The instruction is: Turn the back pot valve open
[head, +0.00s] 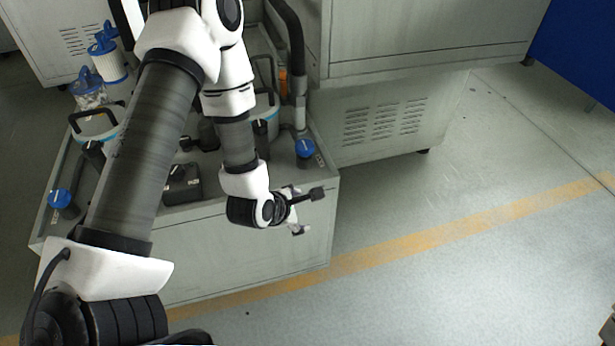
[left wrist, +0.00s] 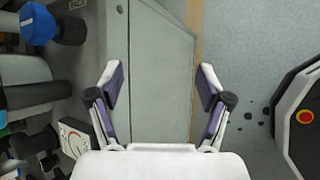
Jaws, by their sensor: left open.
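Two pots with black carrying handles stand in the grey filter cabinet (head: 240,250). One pot (head: 93,130) is at the left. The other pot (head: 266,112) is mostly hidden behind my left arm. A blue-topped knob (head: 305,147) stands at the cabinet's right end and shows in the left wrist view (left wrist: 38,24). Another blue knob (head: 61,198) is at the left front. I cannot tell which part is the back pot valve. My left gripper (head: 306,212) is open and empty past the cabinet's front edge, apart from the knobs; its fingers (left wrist: 160,92) show in the left wrist view.
Blue-capped filters (head: 107,60) stand at the back left. A black box (head: 183,185) sits near the cabinet's front edge, close to my arm. A larger grey machine (head: 385,115) stands behind at the right. Floor with a yellow line (head: 450,232) is clear at the right.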

